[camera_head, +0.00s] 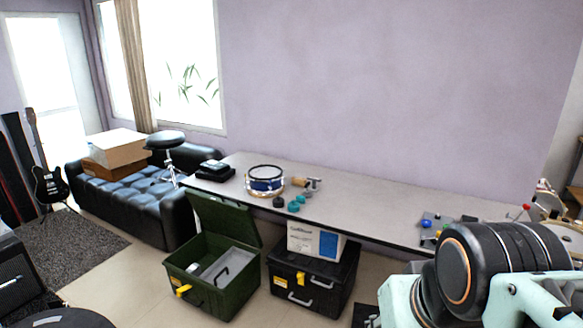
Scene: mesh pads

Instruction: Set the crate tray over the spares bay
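A dark green crate (237,290) stands open on the floor in front of the table, its lid (222,214) tilted up at the back. Inside it is a light grey piece (209,272) with a dark handle (222,275), which looks like the crate tray. It covers part of the inside. A darker area lies beside it, and I cannot tell which part is the spares bay. Small items at the crate's left inside are too small to make out. My arm fills the lower right, but my gripper does not show.
A black case (312,283) stands right of the crate with a white-and-blue box (316,242) on it. The long table (370,206) holds a blue drum (264,181) and small items. A black sofa (130,205) is behind left. Bare floor (130,275) lies left of the crate.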

